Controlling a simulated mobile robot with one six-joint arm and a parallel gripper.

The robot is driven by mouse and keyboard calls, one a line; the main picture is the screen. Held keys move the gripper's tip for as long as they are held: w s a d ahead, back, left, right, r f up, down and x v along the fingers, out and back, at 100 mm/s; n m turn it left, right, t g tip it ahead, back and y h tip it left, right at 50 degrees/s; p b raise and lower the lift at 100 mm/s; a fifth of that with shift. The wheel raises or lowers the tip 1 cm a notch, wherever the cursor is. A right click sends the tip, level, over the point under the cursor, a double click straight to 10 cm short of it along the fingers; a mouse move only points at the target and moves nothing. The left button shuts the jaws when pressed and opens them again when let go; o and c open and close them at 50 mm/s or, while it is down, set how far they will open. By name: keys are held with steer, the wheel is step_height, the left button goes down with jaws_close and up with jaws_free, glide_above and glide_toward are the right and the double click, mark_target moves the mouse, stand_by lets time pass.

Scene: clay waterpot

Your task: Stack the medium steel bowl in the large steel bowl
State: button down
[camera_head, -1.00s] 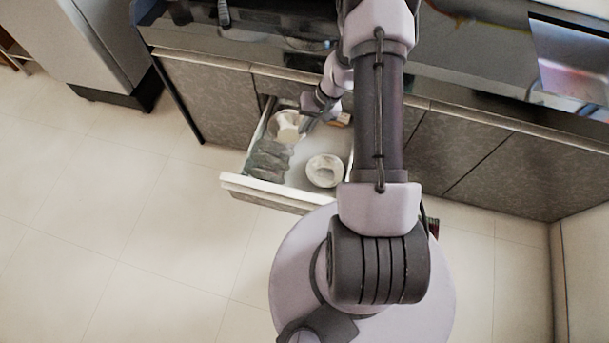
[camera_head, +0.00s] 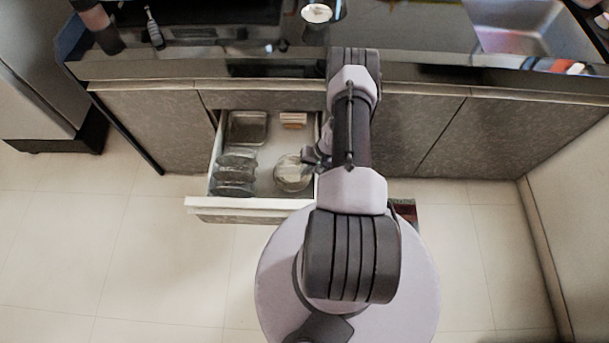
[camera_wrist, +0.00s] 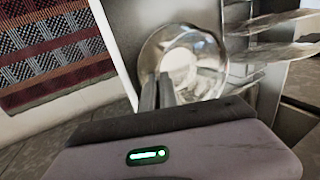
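A shiny steel bowl (camera_head: 292,173) shows at the front right of the open drawer, with my gripper (camera_head: 322,163) at its right side. In the wrist view, its round, reflective rim and pale centre (camera_wrist: 192,62) lie just beyond my fingertips (camera_wrist: 163,76). The fingers are close together at the near rim and look shut on the medium bowl's edge. The medium and large bowls overlap here and their outlines are hard to separate. I cannot tell whether the medium bowl rests in the large one or is held just above it.
The drawer (camera_head: 247,204) also holds several glass-like dishes (camera_head: 235,172) at left, a rectangular metal tray (camera_head: 246,128) at back left and a small wooden item (camera_head: 293,119) at back right. A patterned mat (camera_wrist: 55,50) lies on the floor outside the drawer.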

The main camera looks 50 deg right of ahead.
steer(key=shift+f, duration=1.25)
steer(key=c, duration=1.9)
jaws_free()
steer(key=shift+r, duration=0.1)
